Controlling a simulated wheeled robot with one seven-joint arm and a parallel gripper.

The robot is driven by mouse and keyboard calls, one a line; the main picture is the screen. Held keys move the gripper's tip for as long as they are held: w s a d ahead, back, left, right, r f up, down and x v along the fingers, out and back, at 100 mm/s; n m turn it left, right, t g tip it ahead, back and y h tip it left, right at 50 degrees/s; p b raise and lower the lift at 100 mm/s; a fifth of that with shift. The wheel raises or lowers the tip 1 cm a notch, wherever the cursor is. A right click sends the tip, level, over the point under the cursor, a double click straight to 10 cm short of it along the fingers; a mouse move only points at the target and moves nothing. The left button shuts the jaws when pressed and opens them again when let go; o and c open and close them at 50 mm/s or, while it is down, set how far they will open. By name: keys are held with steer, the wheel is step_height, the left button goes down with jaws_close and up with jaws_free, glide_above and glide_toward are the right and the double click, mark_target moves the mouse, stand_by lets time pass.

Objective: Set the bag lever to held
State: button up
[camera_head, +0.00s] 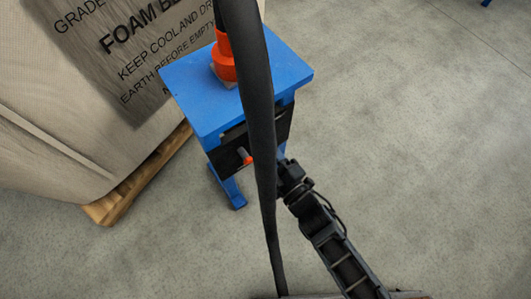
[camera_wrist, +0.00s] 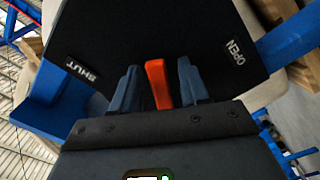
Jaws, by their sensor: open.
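The orange lever (camera_wrist: 158,84) stands out from a black panel (camera_wrist: 150,35) in the wrist view, pointing between a SHUT label (camera_wrist: 83,71) at left and an OPEN label (camera_wrist: 235,52) at right. No label reading "held" shows. My gripper (camera_wrist: 159,68) is open, with one grey finger on each side of the lever. A narrow dark gap shows at each finger. In the head view, the lever's orange end (camera_head: 245,156) shows on the blue stand's front, left of a black hose. My gripper (camera_head: 285,172) is right of the hose, its fingertips hidden.
A large printed bag (camera_head: 60,130) on a wooden pallet (camera_head: 130,190) stands at left. The concrete floor (camera_head: 430,120) at right is clear.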

jaws_close()
stand_by(0.4)
